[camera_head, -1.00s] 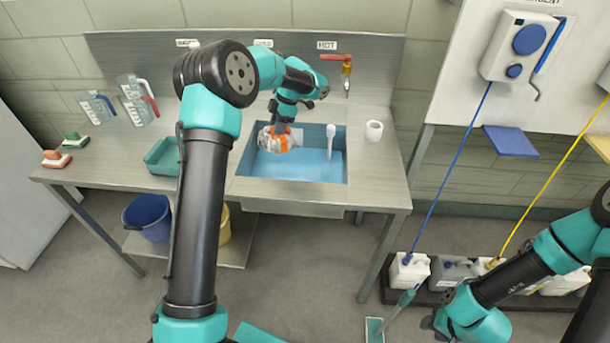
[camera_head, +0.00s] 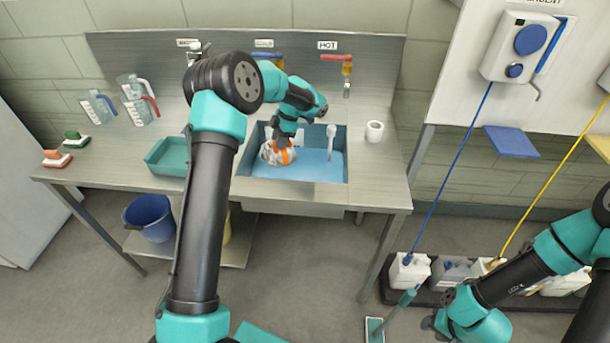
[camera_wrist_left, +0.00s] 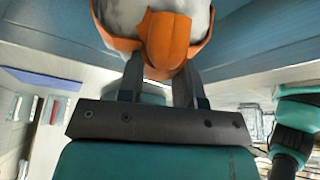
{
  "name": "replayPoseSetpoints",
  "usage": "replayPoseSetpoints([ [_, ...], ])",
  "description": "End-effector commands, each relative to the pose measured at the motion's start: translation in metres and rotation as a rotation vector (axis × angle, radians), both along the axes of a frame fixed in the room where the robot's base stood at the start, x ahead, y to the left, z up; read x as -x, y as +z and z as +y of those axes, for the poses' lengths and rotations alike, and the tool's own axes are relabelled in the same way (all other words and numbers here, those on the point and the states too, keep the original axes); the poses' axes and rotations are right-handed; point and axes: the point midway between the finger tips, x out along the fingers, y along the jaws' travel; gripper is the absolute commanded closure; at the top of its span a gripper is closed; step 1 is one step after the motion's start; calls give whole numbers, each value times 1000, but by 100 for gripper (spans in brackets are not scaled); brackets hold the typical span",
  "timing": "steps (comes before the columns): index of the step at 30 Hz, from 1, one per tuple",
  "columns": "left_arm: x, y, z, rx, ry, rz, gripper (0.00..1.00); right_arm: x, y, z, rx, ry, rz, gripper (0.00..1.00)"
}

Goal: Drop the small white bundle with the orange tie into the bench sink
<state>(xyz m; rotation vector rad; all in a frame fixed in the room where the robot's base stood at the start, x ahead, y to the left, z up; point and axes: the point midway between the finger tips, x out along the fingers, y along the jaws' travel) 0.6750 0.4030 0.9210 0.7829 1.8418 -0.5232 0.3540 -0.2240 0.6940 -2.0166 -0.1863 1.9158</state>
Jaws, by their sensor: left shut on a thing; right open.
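The small white bundle (camera_head: 270,156) with its orange tie (camera_head: 286,155) hangs from my left gripper (camera_head: 283,140) over the left part of the bench sink (camera_head: 325,170), low at the basin. I cannot tell whether it touches the sink floor. In the left wrist view the orange tie (camera_wrist_left: 165,40) sits between the two fingers (camera_wrist_left: 160,80), with the white bundle beyond it. My left gripper is shut on the tie.
A white ladle-like tool (camera_head: 331,140) stands in the sink. A white cup (camera_head: 374,131) is right of it. A teal tray (camera_head: 167,157) lies left of the sink. Jugs (camera_head: 140,100) and brushes (camera_head: 57,158) are further left.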

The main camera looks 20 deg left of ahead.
Motion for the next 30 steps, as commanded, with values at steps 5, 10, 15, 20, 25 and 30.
replayPoseSetpoints([
  [5, 0, 1, 0, 0, 0, 0, 61, 0, 0, 0, 0, 0, 0, 57],
  [10, 0, 1, 0, 0, 0, 0, 44, 0, 0, 0, 0, 0, 0, 57],
  [15, 0, 1, 0, 0, 0, 0, 38, 0, 0, 0, 0, 0, 0, 57],
  [20, 0, 1, 0, 0, 0, 0, 38, 0, 0, 0, 0, 0, 0, 57],
  [25, -3, 9, -3, 1, 1, -2, 38, 0, 0, 0, 0, 0, 0, 57],
  [30, -9, 31, -9, 0, -1, -4, 38, 0, 0, 0, 0, 0, 0, 57],
])
